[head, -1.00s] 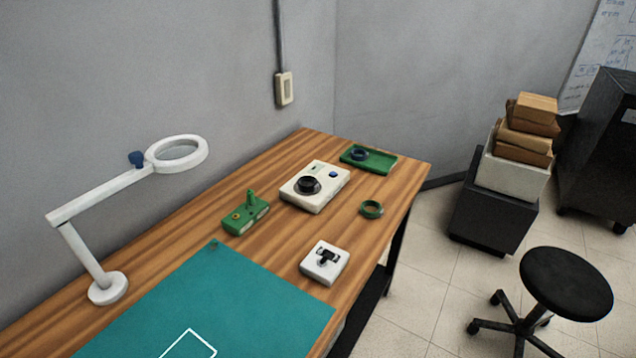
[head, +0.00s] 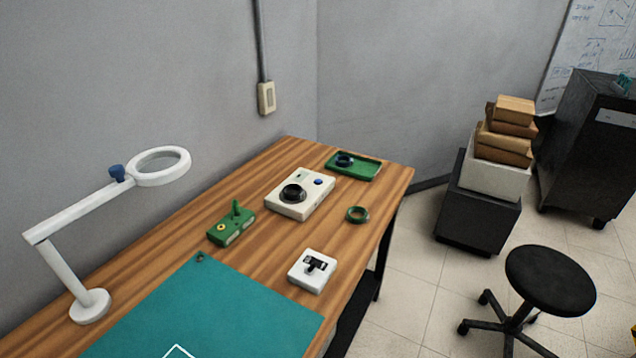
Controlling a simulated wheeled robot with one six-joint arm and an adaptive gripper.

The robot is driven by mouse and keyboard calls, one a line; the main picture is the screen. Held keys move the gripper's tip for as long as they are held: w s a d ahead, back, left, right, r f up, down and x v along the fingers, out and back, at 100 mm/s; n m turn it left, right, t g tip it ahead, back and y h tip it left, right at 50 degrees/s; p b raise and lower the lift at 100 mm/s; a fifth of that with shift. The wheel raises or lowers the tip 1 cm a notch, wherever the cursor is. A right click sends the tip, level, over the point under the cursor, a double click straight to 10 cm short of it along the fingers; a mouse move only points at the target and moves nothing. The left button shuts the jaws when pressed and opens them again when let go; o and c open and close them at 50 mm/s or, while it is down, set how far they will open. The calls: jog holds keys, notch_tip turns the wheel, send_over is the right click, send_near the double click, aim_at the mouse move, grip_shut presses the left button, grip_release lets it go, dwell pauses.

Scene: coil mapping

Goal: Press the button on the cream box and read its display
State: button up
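The cream box (head: 299,207) lies on the wooden bench in the head view, right of the bench's middle. A dark round knob or post (head: 292,193) sits on its top. A small blue button (head: 318,182) is on its top near the right corner. A small dark greenish patch (head: 301,175), perhaps the display, is near its back edge; it is too small to read. My gripper is not in view.
A stool (head: 550,279) stands on the floor at right.

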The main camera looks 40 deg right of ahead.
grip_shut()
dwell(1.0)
